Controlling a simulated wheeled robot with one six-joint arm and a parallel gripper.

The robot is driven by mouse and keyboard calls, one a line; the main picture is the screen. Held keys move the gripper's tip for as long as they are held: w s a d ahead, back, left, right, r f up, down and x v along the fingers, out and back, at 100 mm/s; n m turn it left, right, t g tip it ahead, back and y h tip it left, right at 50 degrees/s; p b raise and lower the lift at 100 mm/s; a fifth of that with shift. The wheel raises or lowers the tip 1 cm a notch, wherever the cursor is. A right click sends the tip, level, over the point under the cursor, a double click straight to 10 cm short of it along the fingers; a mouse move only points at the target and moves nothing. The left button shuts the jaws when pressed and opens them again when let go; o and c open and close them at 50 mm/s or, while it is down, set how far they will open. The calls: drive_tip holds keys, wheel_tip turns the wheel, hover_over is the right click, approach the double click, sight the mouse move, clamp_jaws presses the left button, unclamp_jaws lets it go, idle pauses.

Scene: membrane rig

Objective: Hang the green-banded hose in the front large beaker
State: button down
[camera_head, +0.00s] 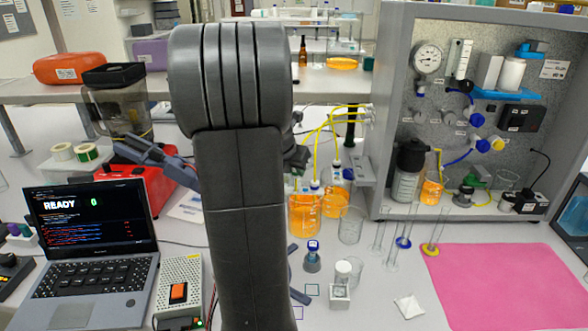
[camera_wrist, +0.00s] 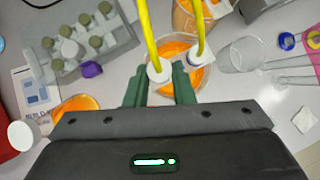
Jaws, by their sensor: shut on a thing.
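In the wrist view, my gripper (camera_wrist: 158,78) is shut on a yellow hose (camera_wrist: 146,32) at its white end fitting (camera_wrist: 159,70). The fitting sits between the two dark green fingers; no green band is readable. The front large beaker (camera_head: 305,222) holds orange liquid. In the wrist view a beaker with orange liquid lies behind the fingers; I cannot tell whether the held hose end is inside or above it. A second yellow hose (camera_wrist: 201,30) has its white fitting just right of the fingers. In the head view my arm hides most of the gripper.
Another orange-filled beaker (camera_head: 336,203) stands just behind. An empty beaker (camera_head: 350,228) is to the right. A small blue-capped vial (camera_head: 313,246) and several glass cylinders stand in front. A pink mat (camera_head: 510,285) lies at right, a laptop (camera_head: 90,240) at left.

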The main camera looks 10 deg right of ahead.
sight(296, 185)
drive_tip(key=shift+f+b, duration=2.25)
drive_tip(key=shift+f, duration=0.15)
drive_tip(key=c, duration=1.1)
unclamp_jaws()
drive_tip(key=shift+c, duration=0.2)
drive_tip(key=v, duration=1.3)
drive_tip(key=shift+s+a+r, duration=0.15)
drive_tip(key=shift+s+r, duration=0.1)
drive_tip(key=shift+f, duration=0.1)
